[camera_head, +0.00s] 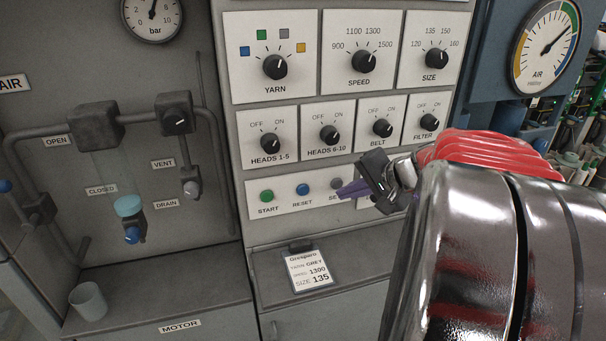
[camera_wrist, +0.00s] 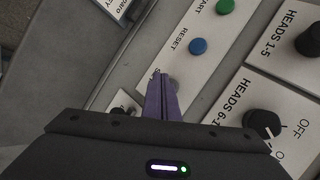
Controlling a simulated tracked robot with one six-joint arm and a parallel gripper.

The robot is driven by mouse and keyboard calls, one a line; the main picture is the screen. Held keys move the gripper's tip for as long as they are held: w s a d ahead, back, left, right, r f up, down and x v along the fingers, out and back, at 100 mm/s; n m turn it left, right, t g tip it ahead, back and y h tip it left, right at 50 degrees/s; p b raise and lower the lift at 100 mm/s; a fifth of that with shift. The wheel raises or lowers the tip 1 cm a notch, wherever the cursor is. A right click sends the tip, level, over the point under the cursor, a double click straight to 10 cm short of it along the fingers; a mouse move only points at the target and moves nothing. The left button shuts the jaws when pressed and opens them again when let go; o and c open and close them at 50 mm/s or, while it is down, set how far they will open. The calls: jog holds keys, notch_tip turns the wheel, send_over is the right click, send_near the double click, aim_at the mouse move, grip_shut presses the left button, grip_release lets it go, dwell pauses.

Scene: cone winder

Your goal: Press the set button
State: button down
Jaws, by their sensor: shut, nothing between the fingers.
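The grey set button (camera_head: 336,183) sits at the right end of a white panel, its label partly covered by my gripper. My gripper (camera_head: 342,192) is shut and empty, its purple fingertips just in front of the button's lower right side. In the wrist view the purple fingers (camera_wrist: 161,80) are together and partly overlap the grey set button (camera_wrist: 175,84). I cannot tell whether the tips touch it. The blue reset button (camera_head: 302,189) and the green start button (camera_head: 267,196) are to its left.
Black switches for heads, belt and filter are just above the buttons, with yarn, speed and size knobs (camera_head: 364,61) higher up. A small panel beside the set button is mostly hidden behind my arm. An order card (camera_head: 308,270) lies below. A cup (camera_head: 88,301) stands at lower left.

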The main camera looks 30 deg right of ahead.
jog(key=shift+w+d, duration=0.15)
jog(key=shift+w, duration=0.7)
dwell(1.5)
dwell(0.3)
jog(key=shift+s+a, duration=0.2)
jog(key=shift+s, duration=0.65)
jog(key=shift+s+r, duration=0.1)
jog(key=s, duration=0.2)
jog(key=s+a, duration=0.1)
jog(key=s, duration=0.1)
jog(key=shift+s+a, duration=0.2)
jog(key=shift+s, duration=0.1)
dwell(0.7)
